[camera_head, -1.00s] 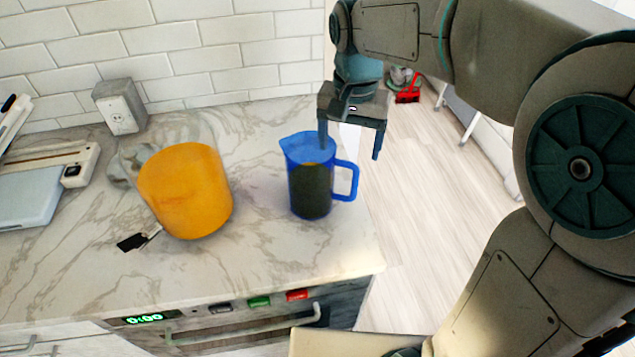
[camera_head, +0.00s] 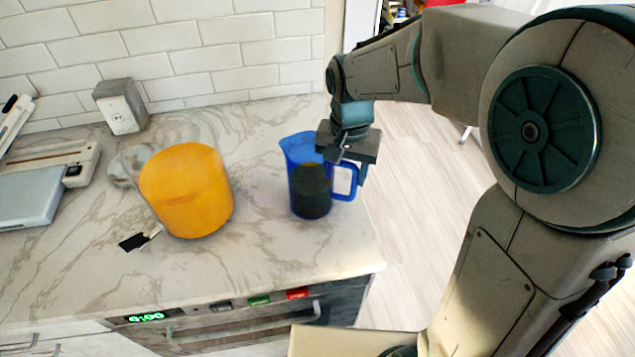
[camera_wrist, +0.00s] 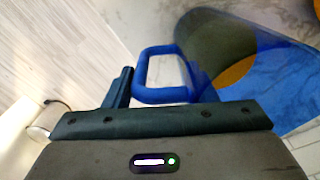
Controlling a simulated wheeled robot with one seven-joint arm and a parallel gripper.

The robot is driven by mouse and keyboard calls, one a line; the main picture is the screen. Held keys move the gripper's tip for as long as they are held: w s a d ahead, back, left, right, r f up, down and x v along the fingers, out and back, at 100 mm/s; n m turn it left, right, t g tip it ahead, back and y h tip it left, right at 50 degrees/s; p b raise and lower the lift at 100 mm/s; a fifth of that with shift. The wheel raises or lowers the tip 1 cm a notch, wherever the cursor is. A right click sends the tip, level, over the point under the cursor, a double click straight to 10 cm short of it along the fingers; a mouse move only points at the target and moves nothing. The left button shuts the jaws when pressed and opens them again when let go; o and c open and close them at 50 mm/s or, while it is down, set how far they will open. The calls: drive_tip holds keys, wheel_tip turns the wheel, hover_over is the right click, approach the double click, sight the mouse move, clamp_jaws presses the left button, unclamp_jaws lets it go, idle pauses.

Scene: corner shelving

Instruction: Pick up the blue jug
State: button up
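The blue jug (camera_head: 309,178) stands upright on the marble counter, with dark and yellow patches on its see-through side. Its handle points right. My gripper (camera_head: 347,172) has its fingers pointing down at the jug's handle side, low over the rim. In the wrist view, the handle (camera_wrist: 160,72) shows in front of my gripper (camera_wrist: 157,88), between the two spread fingers, and the jug's body (camera_wrist: 225,55) fills the upper right. The fingers look apart. Contact with the jug cannot be made out.
A large orange container (camera_head: 187,192) stands left of the jug, with a clear gap between. A grey socket block (camera_head: 120,106) stands by the tiled wall. A scale-like device (camera_head: 45,175) lies far left. The counter (camera_head: 270,250) is free in front; its right edge is close to the jug.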

clamp_jaws()
